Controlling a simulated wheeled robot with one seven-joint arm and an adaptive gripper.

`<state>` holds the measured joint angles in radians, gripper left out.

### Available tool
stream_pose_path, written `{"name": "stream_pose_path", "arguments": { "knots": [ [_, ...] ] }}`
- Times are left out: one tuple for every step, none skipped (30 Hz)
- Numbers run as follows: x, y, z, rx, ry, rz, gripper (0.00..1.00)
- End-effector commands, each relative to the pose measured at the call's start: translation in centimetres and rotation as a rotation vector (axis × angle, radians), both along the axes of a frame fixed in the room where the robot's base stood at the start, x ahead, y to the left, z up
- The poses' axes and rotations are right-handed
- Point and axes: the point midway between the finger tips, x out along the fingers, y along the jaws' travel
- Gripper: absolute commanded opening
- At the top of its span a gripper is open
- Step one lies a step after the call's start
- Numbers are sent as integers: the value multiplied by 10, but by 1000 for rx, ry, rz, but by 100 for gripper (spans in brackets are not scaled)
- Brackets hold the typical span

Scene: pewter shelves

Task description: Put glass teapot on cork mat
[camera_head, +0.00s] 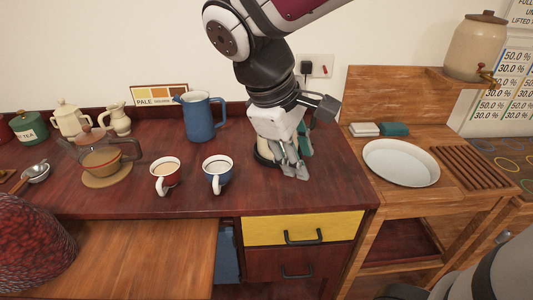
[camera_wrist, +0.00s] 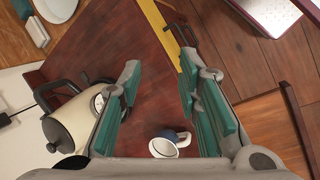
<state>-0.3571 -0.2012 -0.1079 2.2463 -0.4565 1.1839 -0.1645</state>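The glass teapot (camera_head: 101,160), with brown liquid inside and a dark handle, stands upright on the round cork mat (camera_head: 95,183) at the left of the dark red counter. The mat's edge shows around the teapot's base. My gripper (camera_head: 297,172) is low over the right part of the counter, far to the right of the teapot and apart from it. The teapot and mat are not in the wrist view.
A cream kettle (camera_wrist: 70,122) is beside my gripper. Cream pots (camera_head: 70,119) stand behind the teapot. A white plate (camera_head: 400,163) lies right.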

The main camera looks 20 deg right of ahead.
Motion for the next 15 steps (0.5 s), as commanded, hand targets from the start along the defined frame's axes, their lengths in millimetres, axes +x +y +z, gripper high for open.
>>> {"name": "stream_pose_path", "arguments": {
  "knots": [
    [-20,-4,3,57,-33,-68,31],
    [-31,-4,3,91,-49,-107,31],
    [-45,-4,3,135,-71,-159,31],
    [-55,-4,3,169,-90,-198,31],
    [-65,-2,3,202,-108,-234,31],
    [-77,0,2,241,-132,-284,31],
    [-86,2,1,272,-149,-319,31],
    [-94,4,0,300,-166,-353,31],
    [-103,7,-2,334,-187,-394,31],
    [-109,9,-3,357,-201,-422,31],
    [-115,12,-4,378,-215,-447,31],
    [-121,14,-6,403,-232,-478,31],
    [-124,16,-7,420,-243,-497,31],
    [-127,18,-8,434,-253,-514,31],
    [-131,20,-9,449,-262,-532,31]
  ]
}}
